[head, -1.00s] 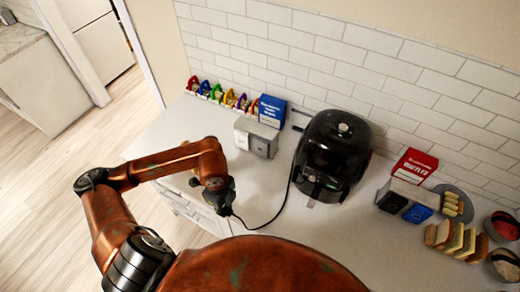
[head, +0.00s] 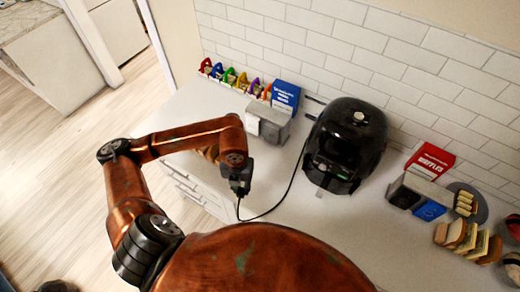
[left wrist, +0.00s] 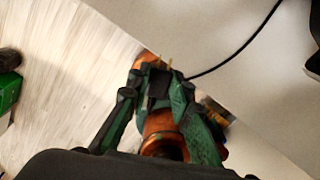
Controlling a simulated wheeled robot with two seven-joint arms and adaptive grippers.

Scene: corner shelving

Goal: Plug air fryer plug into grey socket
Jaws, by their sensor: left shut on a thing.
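The black air fryer (head: 345,145) stands on the counter against the tiled wall. Its dark cable (head: 272,211) runs from its left side down to my left gripper (head: 240,188), which is over the counter's front left part. In the left wrist view, my left gripper (left wrist: 158,88) is shut on the black plug (left wrist: 158,84). Gold prongs stick out past the fingertips, and the cable (left wrist: 235,55) leaves toward the upper right. I cannot clearly make out a grey socket; small dark bars show on the wall just left of the fryer. My right gripper is out of view.
A grey box-shaped appliance (head: 268,122) and a blue box (head: 286,96) stand left of the fryer, with a colourful row of small items (head: 232,78) beyond. A red waffle box (head: 430,160), another appliance and bread slices (head: 465,238) are at right. The counter's middle is clear.

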